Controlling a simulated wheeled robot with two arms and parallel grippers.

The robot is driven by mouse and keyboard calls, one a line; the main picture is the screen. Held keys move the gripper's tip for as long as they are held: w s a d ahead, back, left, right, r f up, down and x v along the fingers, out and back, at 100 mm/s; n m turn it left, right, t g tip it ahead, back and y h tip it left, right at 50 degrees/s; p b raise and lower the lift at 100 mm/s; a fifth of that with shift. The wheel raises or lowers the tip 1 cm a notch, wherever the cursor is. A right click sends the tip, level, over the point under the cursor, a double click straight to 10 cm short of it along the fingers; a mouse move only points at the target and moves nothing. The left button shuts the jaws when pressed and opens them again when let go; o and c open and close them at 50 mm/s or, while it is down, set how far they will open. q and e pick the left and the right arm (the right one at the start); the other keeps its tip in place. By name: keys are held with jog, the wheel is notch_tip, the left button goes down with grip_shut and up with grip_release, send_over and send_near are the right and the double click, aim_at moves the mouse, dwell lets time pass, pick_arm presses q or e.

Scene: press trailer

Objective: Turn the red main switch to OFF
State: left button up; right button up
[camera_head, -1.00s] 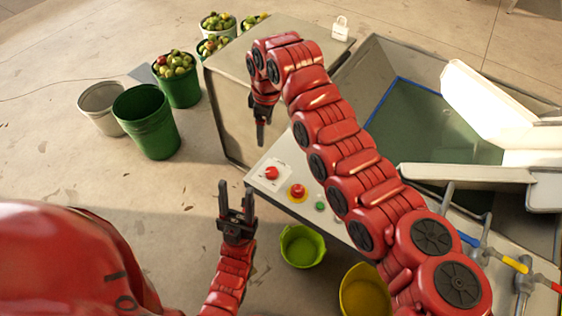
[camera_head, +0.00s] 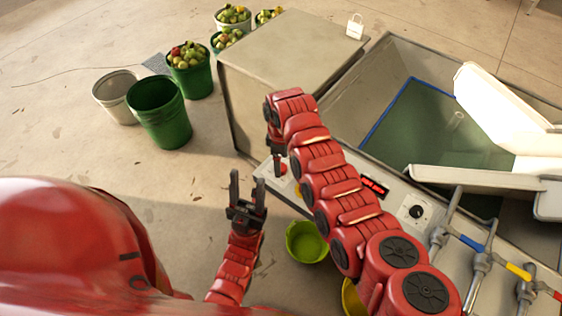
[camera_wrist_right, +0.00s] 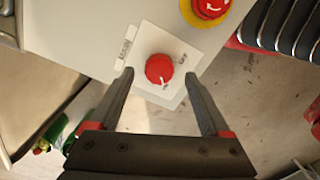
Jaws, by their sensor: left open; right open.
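The red main switch (camera_wrist_right: 159,69) is a round knob on a white square plate marked MAIN at the panel's corner. A small white mark shows on the knob's lower rim, and small lettering stands on the plate to its right. My right gripper (camera_wrist_right: 158,76) is open, its fingertips on either side of the knob; whether they touch it I cannot tell. In the head view my right gripper (camera_head: 277,155) points down at the knob (camera_head: 281,169), partly covering it. My left gripper (camera_head: 247,180) is open and empty, left of the panel.
A red emergency button on yellow (camera_wrist_right: 212,6) sits close to the switch. The panel also carries a red display (camera_head: 375,187) and a black dial (camera_head: 416,212). A green bowl (camera_head: 306,242) lies below. Green buckets (camera_head: 163,125) stand at the left.

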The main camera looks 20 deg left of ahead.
jog(key=shift+f, duration=1.1)
grip_shut()
